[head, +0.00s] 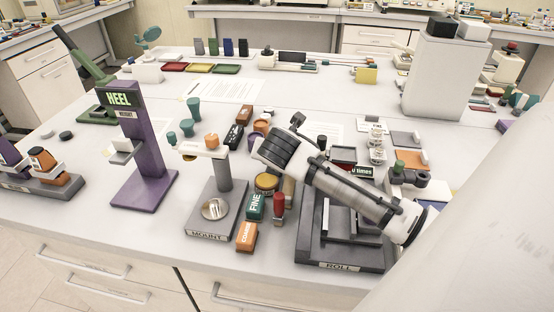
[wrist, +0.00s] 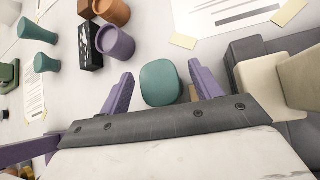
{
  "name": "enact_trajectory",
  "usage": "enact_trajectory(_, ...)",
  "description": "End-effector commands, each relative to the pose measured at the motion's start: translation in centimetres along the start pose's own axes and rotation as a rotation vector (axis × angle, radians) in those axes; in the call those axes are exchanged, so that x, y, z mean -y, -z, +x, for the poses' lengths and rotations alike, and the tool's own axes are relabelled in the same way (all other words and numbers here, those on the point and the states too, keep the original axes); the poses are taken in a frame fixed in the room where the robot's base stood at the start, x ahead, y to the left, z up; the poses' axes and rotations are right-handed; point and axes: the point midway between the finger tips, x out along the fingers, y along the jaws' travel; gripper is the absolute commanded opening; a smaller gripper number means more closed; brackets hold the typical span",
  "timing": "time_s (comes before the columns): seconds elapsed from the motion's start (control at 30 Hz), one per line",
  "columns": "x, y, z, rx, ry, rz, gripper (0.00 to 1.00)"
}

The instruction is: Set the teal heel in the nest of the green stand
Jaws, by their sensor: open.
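My gripper (wrist: 143,86) is open, its two purple fingers apart on either side of a teal block-like piece (wrist: 162,83), likely the teal heel seen end-on. I cannot tell whether the fingers touch it. In the head view my gripper (head: 264,150) is over the middle of the bench and hides that piece. More teal heels (head: 193,108) stand to the left, two of them also in the wrist view (wrist: 38,30). The green stand (head: 97,115), with a slanted green arm, is at the far left, behind the purple HEEL HEIGHT stand (head: 147,150); its nest is not clear.
A black box (wrist: 90,45), a purple cup (wrist: 115,43) and orange cups (wrist: 112,11) crowd the left of the gripper. The grey MOUNT stand (head: 214,208) and the ROLL stand (head: 345,250) are in front. Bench between the purple stand and the rear trays (head: 200,68) is mostly clear.

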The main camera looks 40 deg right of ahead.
Motion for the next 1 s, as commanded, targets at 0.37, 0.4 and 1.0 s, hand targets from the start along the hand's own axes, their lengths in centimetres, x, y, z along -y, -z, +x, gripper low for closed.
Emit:
enact_trajectory(0.37, 0.0, 0.1, 0.4, 0.000, -0.001, -0.001, 0.51)
enact_trajectory(0.4, 0.0, 0.1, 0.4, 0.000, -0.001, -0.001, 0.46)
enact_trajectory(1.0, -0.3, -1.0, -0.6, 0.003, 0.001, -0.001, 0.12)
